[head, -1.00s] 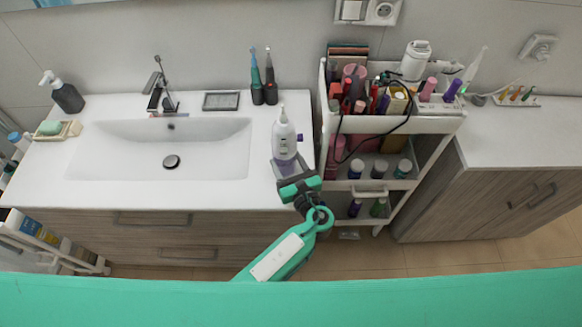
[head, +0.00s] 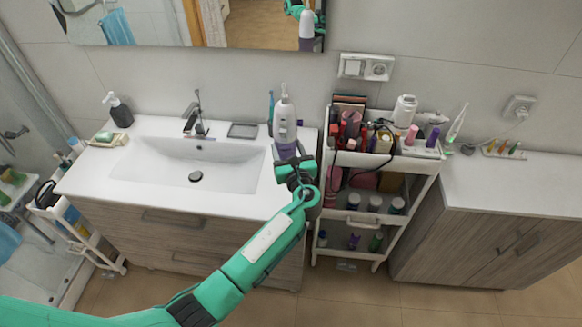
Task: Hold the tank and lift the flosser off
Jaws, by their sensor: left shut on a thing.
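A tall water flosser (head: 284,112), white on top with a narrow nozzle, stands upright in my left gripper near the right end of the sink counter. Its lower part is a purple tank (head: 285,134). My left gripper (head: 288,156) is shut on the tank, low down. The grey fingers hide the bottom of the tank. The flosser and tank look joined and appear raised above the counter. My right gripper is not in view.
The sink counter (head: 150,181) has a soap bottle (head: 119,111), a tap (head: 194,115) and a dark tray (head: 243,130). A crowded white cart (head: 339,221) stands right of my gripper. A mirror (head: 160,22) reflects my gripper. The basin area is clear.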

